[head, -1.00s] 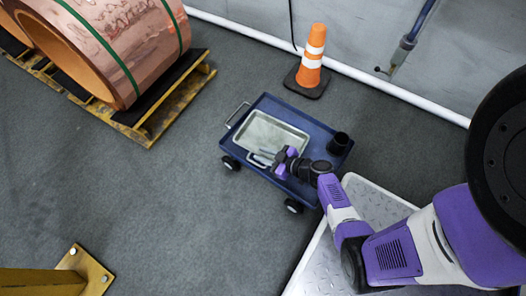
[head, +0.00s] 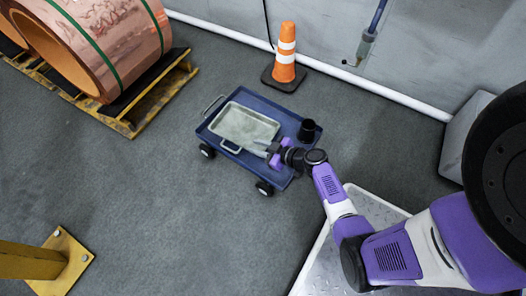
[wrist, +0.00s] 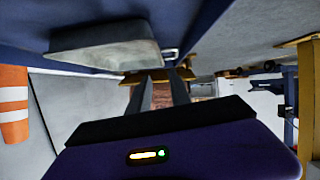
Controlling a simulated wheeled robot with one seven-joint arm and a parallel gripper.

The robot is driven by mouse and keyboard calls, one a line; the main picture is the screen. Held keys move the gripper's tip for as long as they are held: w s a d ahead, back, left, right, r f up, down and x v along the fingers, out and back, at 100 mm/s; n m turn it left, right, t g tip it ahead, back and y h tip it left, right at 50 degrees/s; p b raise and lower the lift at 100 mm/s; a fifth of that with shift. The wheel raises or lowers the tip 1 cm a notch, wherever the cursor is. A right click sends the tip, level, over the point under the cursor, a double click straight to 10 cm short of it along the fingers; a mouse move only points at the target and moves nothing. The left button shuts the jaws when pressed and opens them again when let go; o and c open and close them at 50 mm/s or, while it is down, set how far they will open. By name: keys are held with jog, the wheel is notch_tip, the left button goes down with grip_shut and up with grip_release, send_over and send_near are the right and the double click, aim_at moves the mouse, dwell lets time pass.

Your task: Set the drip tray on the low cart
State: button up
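The drip tray (head: 243,122), a shallow grey metal pan with a loop handle (head: 230,147), lies flat on the blue low cart (head: 262,98), towards its left part. My gripper (head: 261,146) is over the cart, just right of the tray's near side. In the wrist view, which looks upside down, the tray (wrist: 105,45) and its handle (wrist: 172,53) show beyond my fingertips (wrist: 160,78). The fingers are apart with nothing between them, clear of the handle.
A black cup-like thing (head: 307,131) stands on the cart's right part, close to my gripper. An orange and white cone (head: 286,58) stands behind the cart. A copper coil (head: 95,40) sits on a yellow pallet (head: 150,100) at upper left. Floor is clear left of the cart.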

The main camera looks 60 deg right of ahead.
jog(key=s+a+r+m+g+h, duration=0.1)
jog(key=s+a+m+g, duration=0.15)
jog(key=s+a, duration=1.15)
jog(key=s+a+r+t, duration=0.1)
jog(key=s+a+r, duration=0.1)
jog(key=r, duration=0.8)
jog(key=s+a+r+t, duration=0.2)
jog(key=s+a+r, duration=0.1)
jog(key=r, duration=0.8)
jog(key=s+a+r+n+t+y, duration=0.1)
jog(key=s+r, duration=0.4)
jog(key=r, duration=0.5)
jog(key=shift+a+r+t, duration=0.2)
jog(key=shift+a+t, duration=0.15)
jog(key=shift+a, duration=0.5)
notch_tip(320, 180, up, 41)
jog(key=p, duration=4)
jog(key=shift+f+p, duration=0.2)
jog(key=shift+p, duration=0.15)
